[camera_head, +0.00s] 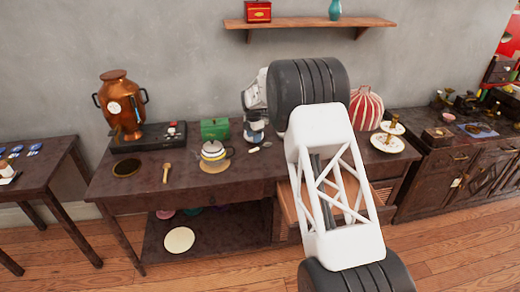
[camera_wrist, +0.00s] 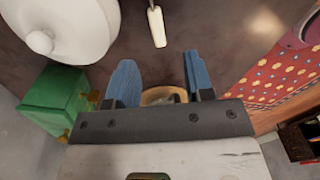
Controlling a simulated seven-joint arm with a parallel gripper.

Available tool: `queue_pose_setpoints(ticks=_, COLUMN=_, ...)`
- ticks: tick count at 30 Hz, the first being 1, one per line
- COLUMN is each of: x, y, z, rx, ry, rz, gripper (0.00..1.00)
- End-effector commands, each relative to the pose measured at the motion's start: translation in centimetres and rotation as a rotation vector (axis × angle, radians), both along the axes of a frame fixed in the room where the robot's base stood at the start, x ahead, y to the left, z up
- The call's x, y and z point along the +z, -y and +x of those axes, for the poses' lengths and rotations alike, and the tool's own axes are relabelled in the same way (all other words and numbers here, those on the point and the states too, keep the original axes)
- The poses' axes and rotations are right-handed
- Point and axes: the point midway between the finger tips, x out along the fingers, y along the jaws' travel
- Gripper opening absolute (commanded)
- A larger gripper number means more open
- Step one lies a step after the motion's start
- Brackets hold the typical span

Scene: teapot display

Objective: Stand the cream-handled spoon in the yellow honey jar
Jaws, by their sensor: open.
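The cream-handled spoon appears to be the short cream stick (camera_head: 253,150) on the dark table, right of the teapot; its pale handle also shows in the wrist view (camera_wrist: 156,25), just beyond my fingertips, its far end cut off by the frame. My gripper (camera_wrist: 157,62) is open, its blue fingers pointing down toward the table with nothing held. In the head view my gripper (camera_head: 254,136) hangs just behind the cream stick. A round tan-rimmed thing (camera_wrist: 163,95) shows partly between the fingers; I cannot tell whether it is the yellow honey jar. No jar is clearly visible elsewhere.
The white teapot (camera_head: 213,150) stands on a round mat, left of my gripper. A green box (camera_head: 214,128) is behind it. A wooden spoon (camera_head: 167,172) lies farther left, near a copper samovar (camera_head: 122,105).

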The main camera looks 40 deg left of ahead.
Motion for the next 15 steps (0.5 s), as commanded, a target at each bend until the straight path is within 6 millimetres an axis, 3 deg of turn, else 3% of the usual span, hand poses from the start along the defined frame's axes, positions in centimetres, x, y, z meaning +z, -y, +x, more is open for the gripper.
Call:
queue_pose_setpoints(ticks=6, x=-1.6, y=0.0, z=0.0, rx=0.000, ry=0.000, rz=0.000, gripper=0.48)
queue_pose_setpoints(ticks=15, x=-1.8, y=0.0, z=0.0, rx=0.000, ry=0.000, rz=0.000, gripper=0.48)
